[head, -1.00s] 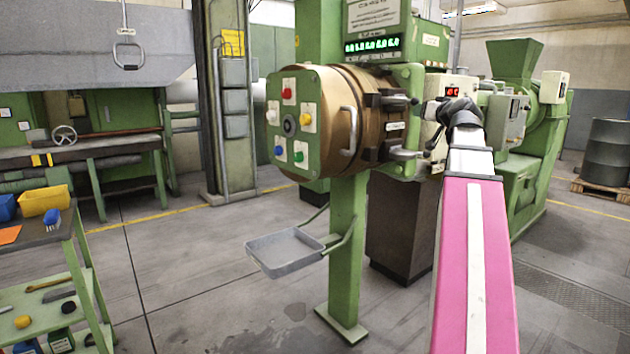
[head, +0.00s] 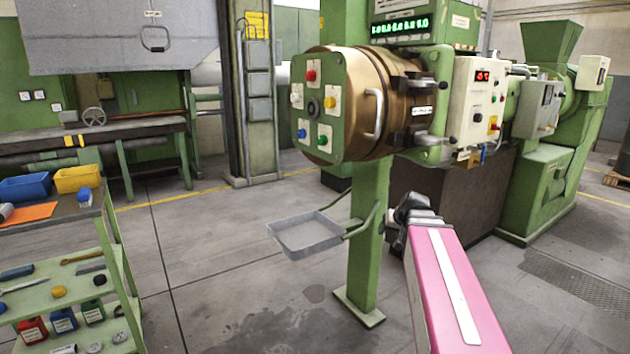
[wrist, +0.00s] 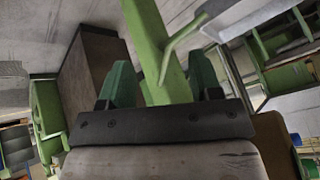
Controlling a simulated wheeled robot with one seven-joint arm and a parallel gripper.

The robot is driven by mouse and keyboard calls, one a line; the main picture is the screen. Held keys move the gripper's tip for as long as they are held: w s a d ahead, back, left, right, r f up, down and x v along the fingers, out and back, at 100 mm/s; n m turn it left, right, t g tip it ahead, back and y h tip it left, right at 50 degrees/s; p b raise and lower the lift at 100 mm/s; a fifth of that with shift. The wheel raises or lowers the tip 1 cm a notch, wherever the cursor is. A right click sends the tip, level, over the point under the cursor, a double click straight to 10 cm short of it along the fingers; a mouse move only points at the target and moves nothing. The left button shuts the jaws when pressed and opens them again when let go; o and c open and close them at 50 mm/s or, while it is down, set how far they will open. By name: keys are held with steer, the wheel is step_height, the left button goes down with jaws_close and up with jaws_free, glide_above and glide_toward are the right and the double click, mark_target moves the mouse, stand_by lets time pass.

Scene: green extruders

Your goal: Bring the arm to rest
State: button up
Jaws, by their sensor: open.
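My pink arm reaches up from the bottom right of the head view, and its dark wrist end stands in front of the extruder's dark brown base. The fingers are hidden in the head view. In the wrist view my gripper (wrist: 162,88) shows two green fingertips set wide apart, with nothing held between them. The green post (wrist: 150,40) of the extruder is seen beyond the fingers, and it also shows in the head view (head: 368,240). The extruder head (head: 345,105), with coloured buttons on its face, is above and left of my wrist.
A grey tray (head: 305,235) juts out left of the post. A green shelf cart (head: 75,285) with bins, bottles and tools stands at the left. A workbench (head: 95,135) is at the back left. The floor between the cart and the post is clear.

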steer(key=s+a+f+g+h, duration=0.1)
steer(key=s+a+f+g, duration=0.2)
steer(key=s+f, duration=0.4)
steer(key=s+a+f+g+h, duration=0.1)
steer(key=s+a+f+g, duration=0.2)
steer(key=s+f, duration=0.5)
step_height(320, 180, down, 6)
steer(key=shift+a+r+n+h, duration=0.15)
steer(key=shift+a+n+h, duration=0.15)
steer(key=shift+a, duration=0.3)
steer(key=shift+s, duration=0.1)
